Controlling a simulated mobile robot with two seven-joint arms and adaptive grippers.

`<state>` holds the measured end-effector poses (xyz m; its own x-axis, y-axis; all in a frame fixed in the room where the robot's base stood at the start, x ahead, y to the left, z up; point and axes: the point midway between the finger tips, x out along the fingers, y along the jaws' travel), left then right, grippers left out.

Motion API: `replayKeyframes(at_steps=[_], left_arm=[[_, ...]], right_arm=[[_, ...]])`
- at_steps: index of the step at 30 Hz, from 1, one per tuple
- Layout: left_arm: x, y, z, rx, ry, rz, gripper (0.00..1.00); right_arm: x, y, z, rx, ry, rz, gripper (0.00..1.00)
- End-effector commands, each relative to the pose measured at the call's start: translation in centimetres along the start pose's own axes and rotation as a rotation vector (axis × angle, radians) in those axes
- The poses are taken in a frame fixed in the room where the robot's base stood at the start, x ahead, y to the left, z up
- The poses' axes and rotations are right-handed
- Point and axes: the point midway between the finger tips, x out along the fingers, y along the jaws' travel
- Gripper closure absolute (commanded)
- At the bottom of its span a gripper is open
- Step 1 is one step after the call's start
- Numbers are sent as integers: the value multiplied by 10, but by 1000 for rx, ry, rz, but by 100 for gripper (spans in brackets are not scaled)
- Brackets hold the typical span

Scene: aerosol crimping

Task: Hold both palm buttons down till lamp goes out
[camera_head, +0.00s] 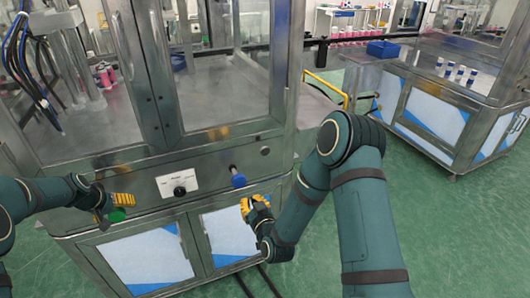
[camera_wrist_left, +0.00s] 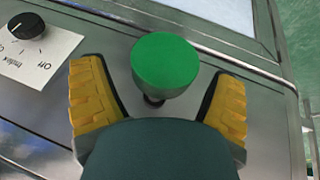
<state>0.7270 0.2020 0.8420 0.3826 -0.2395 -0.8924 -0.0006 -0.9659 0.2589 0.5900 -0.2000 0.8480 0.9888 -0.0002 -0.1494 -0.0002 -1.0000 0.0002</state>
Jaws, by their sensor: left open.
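A green palm button (camera_wrist_left: 165,62) on a short stem stands out from the machine's front panel. In the left wrist view it lies between the two spread yellow fingers of my left gripper (camera_head: 122,204); I cannot tell whether the palm touches it. The green button also shows in the head view (camera_head: 117,215), partly covered by the gripper. A blue palm button (camera_head: 238,177) stands out from the same panel farther right. My right gripper (camera_head: 256,204) is below and slightly right of the blue button, apart from it; its opening is unclear. I cannot make out a lit lamp.
A black knob on a white label (camera_head: 178,184) sits between the buttons, and a small dark round fitting (camera_head: 265,151) is right of the blue one. The glazed machine stands above the panel. Another cabinet (camera_head: 438,110) is at right. Green floor (camera_head: 470,220) is open there.

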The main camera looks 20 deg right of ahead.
Motion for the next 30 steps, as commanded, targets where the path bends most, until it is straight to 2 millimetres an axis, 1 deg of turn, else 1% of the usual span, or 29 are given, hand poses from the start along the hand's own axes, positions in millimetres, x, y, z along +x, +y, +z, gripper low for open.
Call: replayKeyframes(at_steps=[5, 12, 15, 18, 21, 24, 30], left_arm=[[-20, 0, -1, 0, 3, 0, 13], [-69, 0, -1, 0, 3, 0, 13], [-88, 0, -1, 0, 4, 0, 13], [-102, 1, -1, 1, 3, 0, 13], [-112, 1, -1, 2, 2, 0, 13], [-117, 1, 0, 2, 1, 0, 13], [-119, 1, 0, 1, 0, 0, 13]], right_arm=[[0, 0, 0, 0, 0, 0, 100], [0, 0, 0, 0, 0, 0, 100], [0, 0, 0, 0, 0, 0, 100], [0, 0, 0, 0, 0, 0, 100], [0, 0, 0, 0, 0, 0, 100], [0, 0, 0, 0, 0, 0, 100], [0, 0, 0, 0, 0, 0, 100]])
